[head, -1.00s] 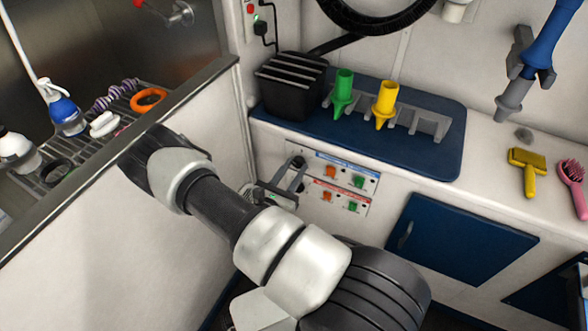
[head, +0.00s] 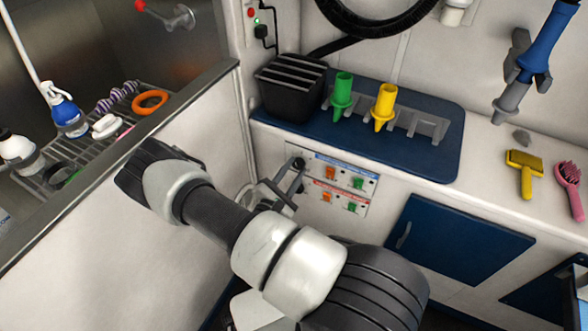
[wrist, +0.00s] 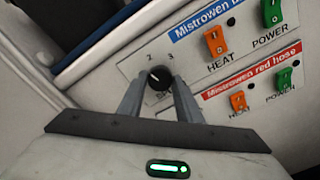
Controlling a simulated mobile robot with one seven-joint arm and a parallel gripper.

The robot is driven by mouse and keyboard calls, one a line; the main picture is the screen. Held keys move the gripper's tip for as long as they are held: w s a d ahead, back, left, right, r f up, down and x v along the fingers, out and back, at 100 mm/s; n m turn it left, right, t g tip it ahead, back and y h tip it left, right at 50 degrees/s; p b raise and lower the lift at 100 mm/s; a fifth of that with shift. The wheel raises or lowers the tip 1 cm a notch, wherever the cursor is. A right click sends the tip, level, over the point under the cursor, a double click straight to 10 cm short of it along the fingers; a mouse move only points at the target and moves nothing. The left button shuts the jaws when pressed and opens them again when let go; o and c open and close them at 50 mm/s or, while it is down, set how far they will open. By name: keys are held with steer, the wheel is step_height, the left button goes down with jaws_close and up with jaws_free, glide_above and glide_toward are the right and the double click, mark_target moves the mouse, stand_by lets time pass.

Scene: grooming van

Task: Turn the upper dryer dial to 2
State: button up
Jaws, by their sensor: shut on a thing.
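The upper dryer dial (wrist: 158,78) is a round black knob on the white panel, left of the blue label (wrist: 208,22). Numbers 2 and 3 show above it in the wrist view; other markings are hidden. A pale pointer mark shows on its upper left part, roughly toward the 2, but its exact setting is hard to read. My gripper (wrist: 160,100) is shut on this dial, one finger on each side. In the head view my gripper (head: 289,183) reaches the panel's left end and partly covers it.
Orange heat switches (wrist: 215,40) and green power switches (wrist: 271,12) sit right of the dial. A red label (wrist: 250,82) marks the lower row. The blue-topped counter (head: 440,150) overhangs the panel. The tub wall (head: 130,200) stands close at left.

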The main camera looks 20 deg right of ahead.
steer(key=m, duration=0.3)
steer(key=shift+m+p, duration=0.3)
steer(key=shift+p, duration=0.05)
stand_by(0.4)
steer(key=o, duration=1)
steer(key=shift+o, duration=0.2)
steer(key=shift+a, duration=0.1)
steer(key=p+v, duration=0.1)
steer(key=v, duration=1.6)
steer(key=shift+s+p, duration=0.2)
steer(key=shift+p, duration=0.15)
steer(key=shift+a, duration=0.1)
